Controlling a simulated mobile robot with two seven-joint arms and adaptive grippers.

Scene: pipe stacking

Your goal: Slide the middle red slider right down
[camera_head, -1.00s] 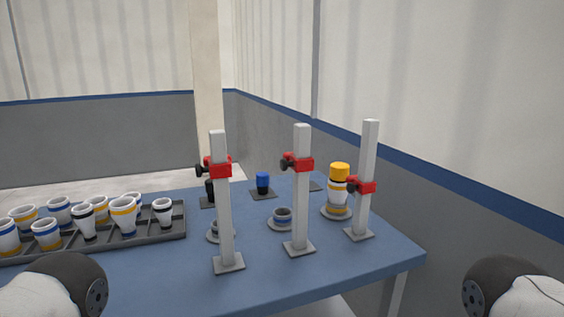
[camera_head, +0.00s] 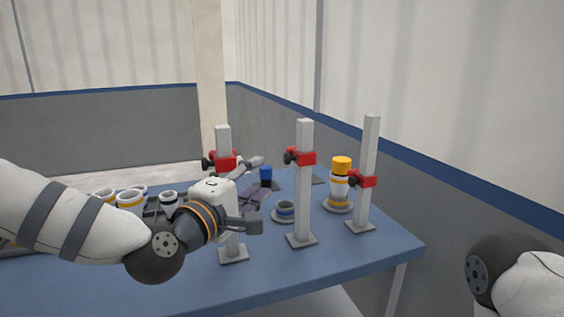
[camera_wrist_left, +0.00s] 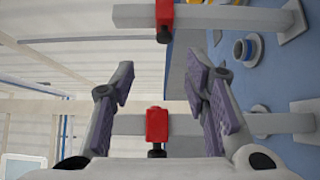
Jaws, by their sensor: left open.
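The middle red slider (camera_head: 301,157) sits high on the middle grey post (camera_head: 305,200), its black knob pointing left. In the left wrist view this slider (camera_wrist_left: 165,20) is at the top edge, beyond the fingertips. My left gripper (camera_head: 259,193) is open and empty, left of the middle post and lower than its slider. It hides part of the left post (camera_head: 223,140). In the left wrist view the left post's red slider (camera_wrist_left: 157,125) shows between the open fingers (camera_wrist_left: 160,70); contact cannot be told. My right gripper is out of view.
The right post (camera_head: 369,145) carries a lower red slider (camera_head: 362,179), beside a yellow-topped stack (camera_head: 341,182). A small ringed piece (camera_head: 285,209) sits behind the middle post. Cups (camera_head: 130,199) are partly hidden by my left arm. The blue table's (camera_head: 345,264) front right is clear.

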